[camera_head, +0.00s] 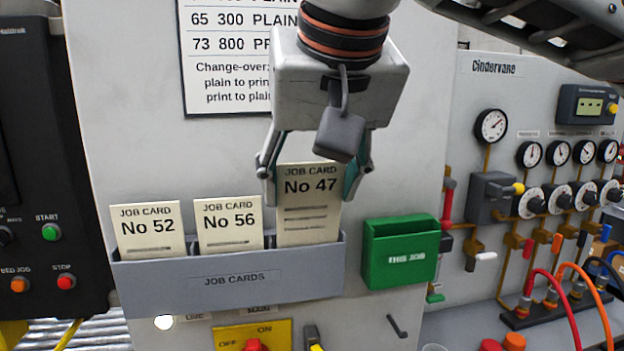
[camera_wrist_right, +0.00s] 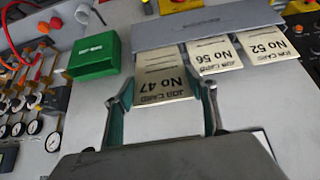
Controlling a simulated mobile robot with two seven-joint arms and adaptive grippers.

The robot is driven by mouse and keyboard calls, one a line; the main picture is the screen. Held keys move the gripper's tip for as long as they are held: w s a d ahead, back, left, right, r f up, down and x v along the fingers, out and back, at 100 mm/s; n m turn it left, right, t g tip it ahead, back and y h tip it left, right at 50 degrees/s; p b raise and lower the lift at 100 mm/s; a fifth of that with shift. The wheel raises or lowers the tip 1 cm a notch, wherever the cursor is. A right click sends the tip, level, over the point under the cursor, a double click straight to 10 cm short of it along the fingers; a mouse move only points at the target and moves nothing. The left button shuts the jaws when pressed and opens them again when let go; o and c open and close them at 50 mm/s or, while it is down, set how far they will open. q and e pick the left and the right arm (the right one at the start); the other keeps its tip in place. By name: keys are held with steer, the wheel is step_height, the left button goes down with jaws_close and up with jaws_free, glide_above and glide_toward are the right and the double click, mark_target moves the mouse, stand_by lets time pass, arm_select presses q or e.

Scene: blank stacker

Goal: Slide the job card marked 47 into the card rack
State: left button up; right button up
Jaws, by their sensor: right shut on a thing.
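The cream job card marked 47 (camera_head: 309,211) is upright between the fingers of my right gripper (camera_head: 309,188), which is shut on its side edges. The card also shows upside down in the right wrist view (camera_wrist_right: 165,78), between the fingertips (camera_wrist_right: 167,88). Its lower end is at the right part of the grey rack labelled JOB CARDS (camera_head: 235,281) and seems to be behind the front wall. It stands higher than cards No 52 (camera_head: 150,230) and No 56 (camera_head: 228,225), which sit in the same rack. My left gripper is not in view.
A green holder labelled THIS JOB (camera_head: 401,255) is mounted just right of the grey rack and looks empty. A notice (camera_head: 230,75) is on the panel above. Right are gauges (camera_head: 491,125) and hoses; below are switches (camera_head: 253,338).

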steer(key=o, duration=1.1)
steer(key=shift+o, duration=0.2)
steer(key=v, duration=1.2)
